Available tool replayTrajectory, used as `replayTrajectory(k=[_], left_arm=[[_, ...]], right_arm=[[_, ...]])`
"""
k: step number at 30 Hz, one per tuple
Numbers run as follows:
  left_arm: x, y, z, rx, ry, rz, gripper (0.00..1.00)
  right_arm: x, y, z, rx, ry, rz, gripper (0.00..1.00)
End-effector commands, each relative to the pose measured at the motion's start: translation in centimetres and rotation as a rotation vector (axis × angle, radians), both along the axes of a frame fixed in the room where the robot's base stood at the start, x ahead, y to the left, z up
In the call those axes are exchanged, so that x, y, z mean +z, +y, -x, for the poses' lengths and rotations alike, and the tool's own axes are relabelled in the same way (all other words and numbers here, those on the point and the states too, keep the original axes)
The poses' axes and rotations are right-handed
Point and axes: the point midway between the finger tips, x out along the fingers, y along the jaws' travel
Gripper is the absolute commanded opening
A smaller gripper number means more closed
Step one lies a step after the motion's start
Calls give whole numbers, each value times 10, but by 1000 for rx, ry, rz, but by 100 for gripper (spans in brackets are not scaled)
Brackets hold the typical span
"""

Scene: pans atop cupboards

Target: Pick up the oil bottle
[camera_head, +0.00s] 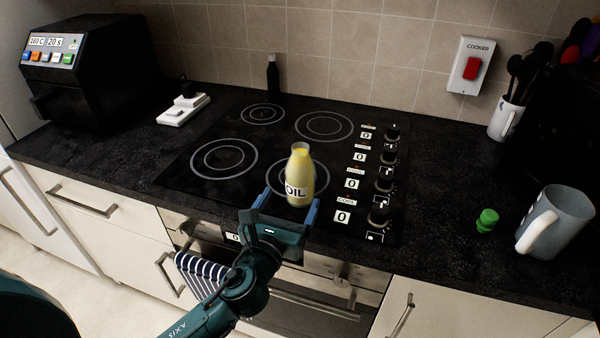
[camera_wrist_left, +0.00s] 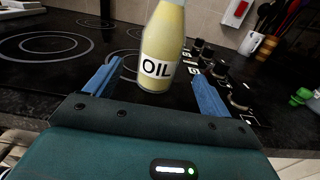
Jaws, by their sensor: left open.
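The oil bottle (camera_head: 300,175) is yellow with a white OIL label and stands upright on the front right ring of the black hob. It also shows in the left wrist view (camera_wrist_left: 163,45), ahead of the jaws with its top cut off. My left gripper (camera_head: 286,207) is open, its blue fingers either side of the bottle's near side. In the left wrist view the fingers (camera_wrist_left: 157,85) are spread wide, with a gap on both sides of the bottle. The right gripper is not seen.
Hob knobs (camera_head: 380,190) stand right of the bottle. A grey jug (camera_head: 560,222) and a green cap-like item (camera_head: 487,220) are on the right counter. A dark bottle (camera_head: 273,75) stands behind the hob. A black air fryer (camera_head: 95,75) is at left. A striped towel (camera_head: 202,274) hangs below.

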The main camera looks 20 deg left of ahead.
Motion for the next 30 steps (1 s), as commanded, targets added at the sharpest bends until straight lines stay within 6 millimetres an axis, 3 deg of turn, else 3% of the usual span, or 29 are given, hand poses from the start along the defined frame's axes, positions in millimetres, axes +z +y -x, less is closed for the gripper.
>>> replayTrajectory(k=[6, 15, 24, 30], left_arm=[[1, -1, -16, 0, 0, 1, 82], [2, -2, -57, 1, 0, 3, 82], [1, -2, -61, -1, 2, 3, 81], [1, -2, -61, -1, 1, 3, 65]], right_arm=[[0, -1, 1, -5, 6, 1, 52], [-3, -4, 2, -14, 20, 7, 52], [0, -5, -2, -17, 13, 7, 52], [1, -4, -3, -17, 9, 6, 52]])
